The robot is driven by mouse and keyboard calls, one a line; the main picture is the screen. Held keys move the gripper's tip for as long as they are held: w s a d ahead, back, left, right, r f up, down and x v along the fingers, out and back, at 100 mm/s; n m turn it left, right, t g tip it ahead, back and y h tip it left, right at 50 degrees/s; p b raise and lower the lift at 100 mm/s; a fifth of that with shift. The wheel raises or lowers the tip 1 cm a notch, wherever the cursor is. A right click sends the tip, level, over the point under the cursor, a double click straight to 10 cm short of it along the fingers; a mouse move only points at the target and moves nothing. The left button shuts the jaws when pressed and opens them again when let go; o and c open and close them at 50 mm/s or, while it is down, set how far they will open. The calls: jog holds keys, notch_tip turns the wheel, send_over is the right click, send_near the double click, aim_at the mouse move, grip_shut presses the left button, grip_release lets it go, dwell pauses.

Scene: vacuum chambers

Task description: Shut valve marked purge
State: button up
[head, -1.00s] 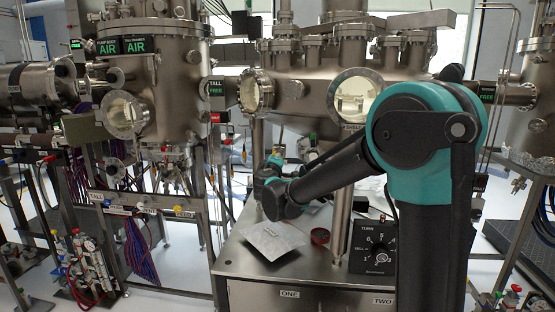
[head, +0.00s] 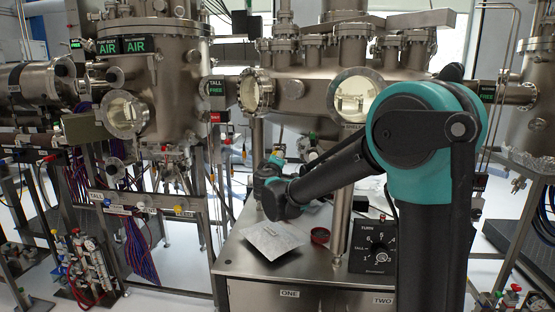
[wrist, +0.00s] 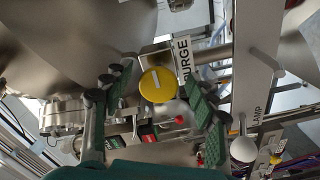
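In the wrist view a round yellow knob (wrist: 158,86) with a short white line on its face sits beside a plate marked PURGE (wrist: 183,60). The line runs nearly up and down in the picture. My gripper (wrist: 153,115) is open, with one dark-padded finger left of the knob and one right of it. The knob shows between the fingers, and I see no contact. In the head view my gripper's fingers are hidden behind my arm. A yellow knob (head: 178,209) shows there on the left rail; its label is too small to read.
A white knob (wrist: 243,150) by a LAMP label stands close to the right finger. A steel chamber wall (wrist: 75,45) fills the upper left of the wrist view. In the head view a steel cabinet (head: 300,275) carries a silvery sheet (head: 272,239), a red ring (head: 320,236) and a dial box (head: 375,246).

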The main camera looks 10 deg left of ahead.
jog(key=shift+s, duration=0.1)
jog(key=s, duration=1.1)
jog(key=shift+s+a, duration=0.2)
jog(key=shift+s, duration=0.2)
jog(key=s+d+f+m+g+h, duration=0.1)
jog(key=s+d+f+m+g, duration=0.15)
jog(key=d+f, duration=0.5)
jog(key=s+d+f+m+g+h, duration=0.2)
jog(key=d+f+g, duration=0.15)
jog(key=d, duration=0.65)
jog(key=s+d+f+m+g+h, duration=0.1)
jog(key=s+d+f+m+g, duration=0.15)
jog(key=d+f, duration=0.45)
jog(key=s+d+f+m+g+y, duration=0.2)
jog(key=s+f, duration=0.4)
jog(key=s, duration=0.3)
jog(key=s+d+f+m+g+y, duration=0.2)
jog(key=s+f+m+g, duration=0.1)
jog(key=s+f, duration=0.4)
jog(key=shift+s+d+y, duration=0.3)
jog(key=shift+s+d, duration=0.05)
jog(key=shift+s, duration=0.75)
jog(key=shift+r, duration=0.1)
